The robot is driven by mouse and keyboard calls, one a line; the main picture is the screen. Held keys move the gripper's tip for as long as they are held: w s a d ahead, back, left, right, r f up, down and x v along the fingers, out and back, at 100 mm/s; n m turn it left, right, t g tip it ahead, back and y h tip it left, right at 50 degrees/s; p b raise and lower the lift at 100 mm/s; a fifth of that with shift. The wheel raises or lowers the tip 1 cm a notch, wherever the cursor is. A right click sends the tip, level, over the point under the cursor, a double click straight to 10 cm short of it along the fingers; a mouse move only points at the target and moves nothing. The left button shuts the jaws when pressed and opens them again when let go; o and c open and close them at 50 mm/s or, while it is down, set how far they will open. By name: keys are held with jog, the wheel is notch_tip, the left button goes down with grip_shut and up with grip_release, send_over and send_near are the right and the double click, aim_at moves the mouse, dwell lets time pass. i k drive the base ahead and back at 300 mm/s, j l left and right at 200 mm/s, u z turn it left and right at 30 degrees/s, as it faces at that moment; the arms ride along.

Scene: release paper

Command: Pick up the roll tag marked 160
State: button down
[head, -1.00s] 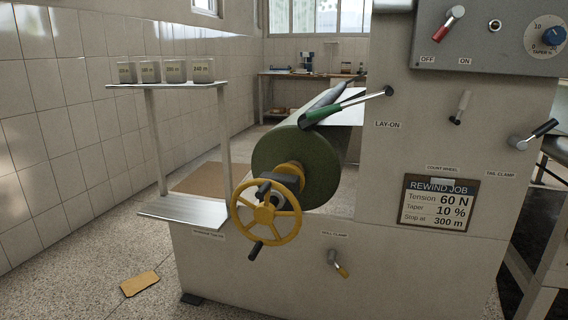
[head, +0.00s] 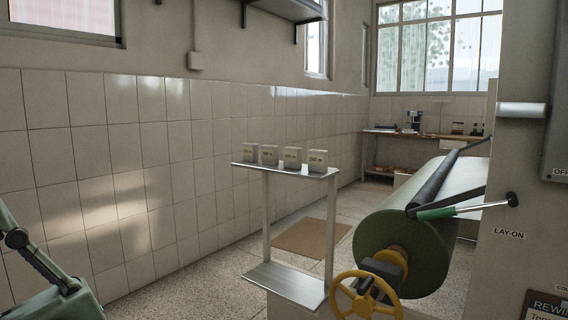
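Several small grey blocks with printed labels stand in a row on the upper shelf (head: 244,166) of a metal stand, left of the machine. The rightmost block (head: 318,161) seems to read 240 m. The second block from the left (head: 269,155) may be the tag marked 160, but its print is too small to read surely. The leftmost block (head: 250,153) and the third block (head: 292,158) are also hard to read. All stand upright and slightly apart. My gripper is not in view.
The stand's lower shelf (head: 285,284) is bare. Right of it are a yellow handwheel (head: 342,308) and a large green roll (head: 385,232). A tiled wall (head: 150,180) runs behind the stand.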

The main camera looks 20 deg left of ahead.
aim_at(270, 153)
jog(key=i+j+u, duration=0.35)
jog(key=i, duration=0.45)
jog(key=i+u, duration=0.3)
jog(key=i, duration=0.5)
